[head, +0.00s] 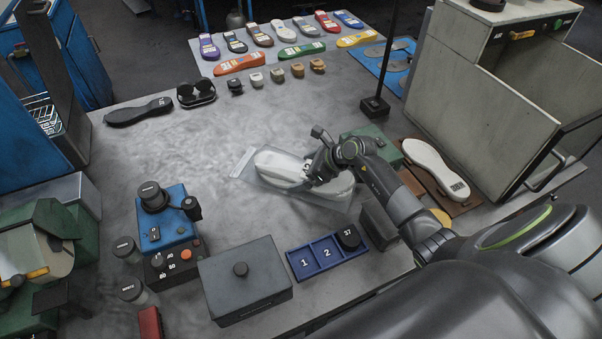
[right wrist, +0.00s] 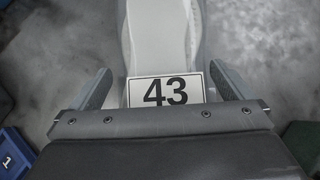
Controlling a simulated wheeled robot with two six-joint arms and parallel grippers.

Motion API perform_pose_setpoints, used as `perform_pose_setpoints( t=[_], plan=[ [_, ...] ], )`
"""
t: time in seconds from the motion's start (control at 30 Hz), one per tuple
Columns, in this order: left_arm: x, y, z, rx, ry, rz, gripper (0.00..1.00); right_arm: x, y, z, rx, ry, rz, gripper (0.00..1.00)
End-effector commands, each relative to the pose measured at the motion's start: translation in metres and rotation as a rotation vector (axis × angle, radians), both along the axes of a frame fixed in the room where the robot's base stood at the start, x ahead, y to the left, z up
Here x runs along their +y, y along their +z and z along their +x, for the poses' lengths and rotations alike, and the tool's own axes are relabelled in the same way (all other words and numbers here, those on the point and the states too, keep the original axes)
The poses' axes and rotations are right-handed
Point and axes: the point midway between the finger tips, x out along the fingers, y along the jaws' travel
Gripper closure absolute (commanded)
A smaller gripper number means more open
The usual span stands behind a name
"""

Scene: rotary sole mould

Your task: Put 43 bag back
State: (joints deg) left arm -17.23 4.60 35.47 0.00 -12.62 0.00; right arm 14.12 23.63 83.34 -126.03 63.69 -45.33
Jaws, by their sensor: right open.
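The 43 bag (head: 262,185) is a clear bag with pale soles inside, lying on the grey table in the middle of the head view. In the right wrist view the bag (right wrist: 163,45) runs up from the gripper, with its white "43" label (right wrist: 165,90) between the fingers. My right gripper (head: 312,176) is over the bag. Its two fingers (right wrist: 163,88) are open, one on each side of the label. The head view does not show whether they touch the bag. My left gripper is not in view.
A blue tray (head: 304,277) marked 1 and 2 holds a black puck marked 37. A grey lidded box (head: 243,282) stands left of it. A green box (head: 372,140) and a white sole (head: 436,168) lie right of the bag.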

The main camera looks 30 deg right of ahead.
Motion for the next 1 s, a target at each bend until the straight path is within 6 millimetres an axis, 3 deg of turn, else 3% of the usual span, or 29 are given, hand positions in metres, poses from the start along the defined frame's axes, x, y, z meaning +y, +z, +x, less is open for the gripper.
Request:
perform_pose_setpoints(
  t=[0.07, 0.57, 1.0],
  plan=[
    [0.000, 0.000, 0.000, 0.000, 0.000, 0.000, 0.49, 0.000, 0.000, 0.000, 0.000, 0.000, 0.000, 0.04],
    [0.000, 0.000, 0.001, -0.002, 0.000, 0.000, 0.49, 0.000, 0.002, 0.001, -0.003, 0.000, 0.001, 0.67],
    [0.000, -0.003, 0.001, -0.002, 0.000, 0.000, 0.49, 0.000, 0.014, 0.001, -0.007, 0.001, 0.001, 0.67]
  ],
)
